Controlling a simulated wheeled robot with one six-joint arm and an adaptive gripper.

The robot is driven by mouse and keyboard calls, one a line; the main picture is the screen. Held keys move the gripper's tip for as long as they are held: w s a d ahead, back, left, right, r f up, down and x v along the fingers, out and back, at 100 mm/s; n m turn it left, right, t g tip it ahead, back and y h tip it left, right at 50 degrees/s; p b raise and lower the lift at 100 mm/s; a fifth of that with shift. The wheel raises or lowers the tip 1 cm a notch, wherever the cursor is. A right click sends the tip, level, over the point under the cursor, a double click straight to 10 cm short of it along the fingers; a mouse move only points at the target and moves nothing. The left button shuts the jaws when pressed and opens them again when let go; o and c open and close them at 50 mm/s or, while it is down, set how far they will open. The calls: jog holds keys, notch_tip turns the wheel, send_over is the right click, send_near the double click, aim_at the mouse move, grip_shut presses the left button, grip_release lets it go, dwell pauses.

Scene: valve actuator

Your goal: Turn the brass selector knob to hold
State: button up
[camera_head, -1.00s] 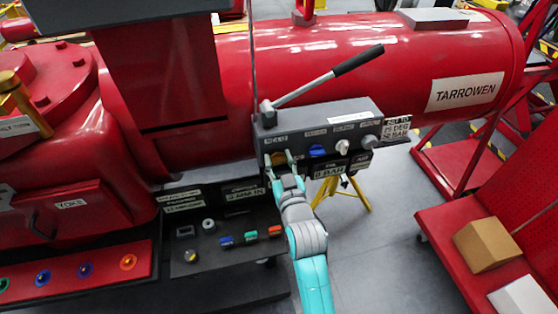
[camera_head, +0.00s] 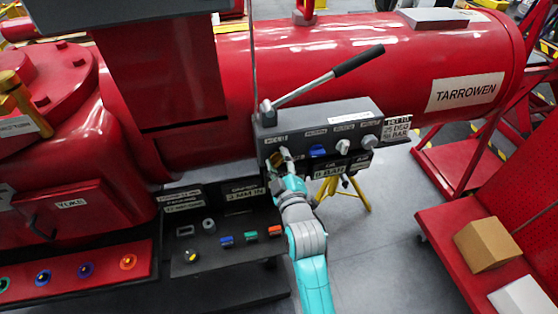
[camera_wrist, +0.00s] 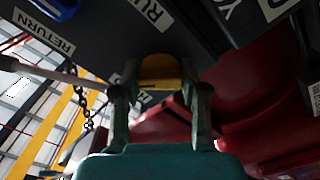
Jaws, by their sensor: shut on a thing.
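The brass selector knob (camera_wrist: 160,72) is between the two fingers of my gripper (camera_wrist: 160,95) in the wrist view, with a finger on each side. The gripper is shut on it. In the head view, the gripper (camera_head: 278,166) is at the left end of the dark control box (camera_head: 330,113), below a small label that seems to read HOLD. There the fingers mostly cover the knob, and its pointing direction cannot be told. In the wrist view, labels on the dark panel include RETURN (camera_wrist: 44,32) and a partly cut-off one starting RU (camera_wrist: 155,12).
A blue knob (camera_head: 317,151) and pale knobs (camera_head: 342,146) sit to the right on the same box. A long lever (camera_head: 325,79) rises above it. A dark shelf (camera_head: 225,262) with several small controls is at lower left.

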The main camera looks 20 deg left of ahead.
jog(key=n, duration=0.4)
jog(key=shift+n, duration=0.3)
jog(key=shift+f+n, duration=0.1)
jog(key=shift+n, duration=1.9)
jog(key=o, duration=1.2)
jog(key=shift+c, duration=0.2)
jog(key=v, duration=1.2)
